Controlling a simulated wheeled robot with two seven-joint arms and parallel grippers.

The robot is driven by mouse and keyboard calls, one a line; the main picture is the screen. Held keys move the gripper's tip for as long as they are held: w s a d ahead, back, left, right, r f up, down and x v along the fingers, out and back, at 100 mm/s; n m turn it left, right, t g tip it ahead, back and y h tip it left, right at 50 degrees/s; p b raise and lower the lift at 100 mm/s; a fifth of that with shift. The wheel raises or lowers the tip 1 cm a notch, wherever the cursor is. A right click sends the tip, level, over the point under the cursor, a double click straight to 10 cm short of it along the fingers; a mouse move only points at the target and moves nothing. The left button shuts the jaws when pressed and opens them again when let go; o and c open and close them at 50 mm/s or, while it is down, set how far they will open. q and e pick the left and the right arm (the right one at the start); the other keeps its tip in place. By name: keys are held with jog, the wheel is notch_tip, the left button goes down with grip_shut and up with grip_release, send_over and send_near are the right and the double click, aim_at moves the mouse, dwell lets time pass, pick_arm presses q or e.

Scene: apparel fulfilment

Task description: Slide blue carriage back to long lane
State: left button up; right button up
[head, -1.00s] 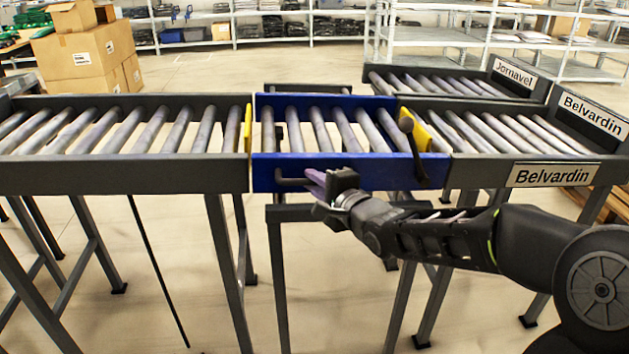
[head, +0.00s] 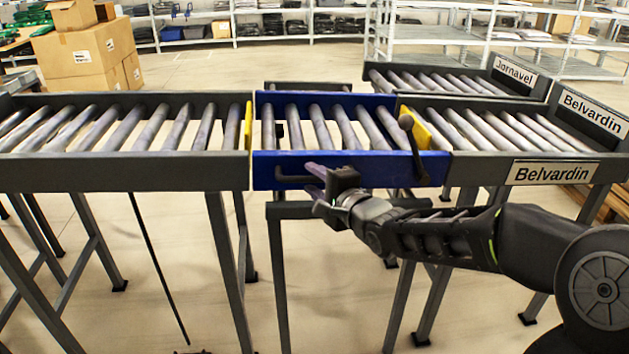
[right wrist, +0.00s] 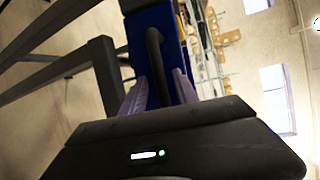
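The blue carriage (head: 350,170) is a short roller section with blue side rails. It stands in line between the long roller lane (head: 120,172) at left and the Belvardin lane (head: 480,168) at right. A black handle (head: 290,181) sticks out from its front rail. My right gripper (head: 316,181) is at the front rail, by the right part of this handle. In the right wrist view its purple fingers (right wrist: 158,92) are apart, with the black handle (right wrist: 154,50) and blue rail seen between them. Contact with the handle cannot be told. My left gripper is out of view.
Yellow plates (head: 248,127) and (head: 418,128) stand at the carriage's two ends. A black lever (head: 414,150) is near its right end. The Jornavel lane (head: 440,82) lies behind the Belvardin lane. Cardboard boxes (head: 85,58) stand at back left. Frame legs stand below.

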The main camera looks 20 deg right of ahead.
jog(key=p+v, duration=0.1)
jog(key=v, duration=0.6)
jog(key=shift+s+p, duration=0.3)
jog(key=shift+s, duration=0.05)
